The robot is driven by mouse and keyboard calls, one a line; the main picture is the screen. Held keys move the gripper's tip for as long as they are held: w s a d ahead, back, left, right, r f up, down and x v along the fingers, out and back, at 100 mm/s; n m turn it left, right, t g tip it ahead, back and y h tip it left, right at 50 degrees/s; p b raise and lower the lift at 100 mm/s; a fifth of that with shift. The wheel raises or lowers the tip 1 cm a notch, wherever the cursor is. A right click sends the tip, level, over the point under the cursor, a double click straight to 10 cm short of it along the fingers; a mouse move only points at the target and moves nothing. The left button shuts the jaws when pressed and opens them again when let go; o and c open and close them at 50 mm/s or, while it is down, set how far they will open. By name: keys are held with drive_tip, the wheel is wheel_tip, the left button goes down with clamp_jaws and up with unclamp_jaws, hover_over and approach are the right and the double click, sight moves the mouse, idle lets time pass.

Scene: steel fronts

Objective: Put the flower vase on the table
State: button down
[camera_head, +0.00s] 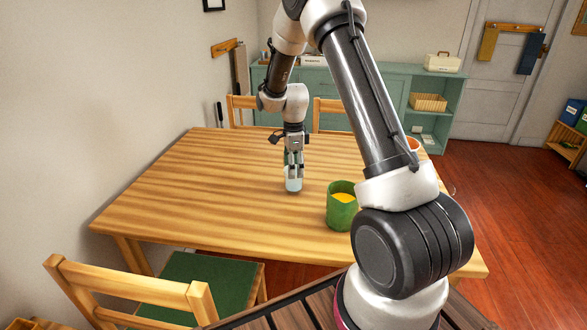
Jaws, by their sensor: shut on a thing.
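My gripper (293,165) points down over the middle of the wooden table (200,185). It is shut on a small pale, whitish-green vessel, which I take to be the flower vase (293,184). The vase looks upright, with its base at or just above the tabletop; I cannot tell whether it touches. Its upper part is hidden by the fingers, and no flowers can be made out.
A green cup with yellow contents (342,213) stands right of the vase, nearer to me. An orange and white vessel (413,144) is partly hidden behind my arm. Chairs (150,290) surround the table. The tabletop's left half is clear.

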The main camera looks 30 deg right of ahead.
drive_tip(key=shift+f, duration=0.25)
drive_tip(key=shift+c, duration=1.7)
unclamp_jaws()
drive_tip(key=shift+f, duration=0.15)
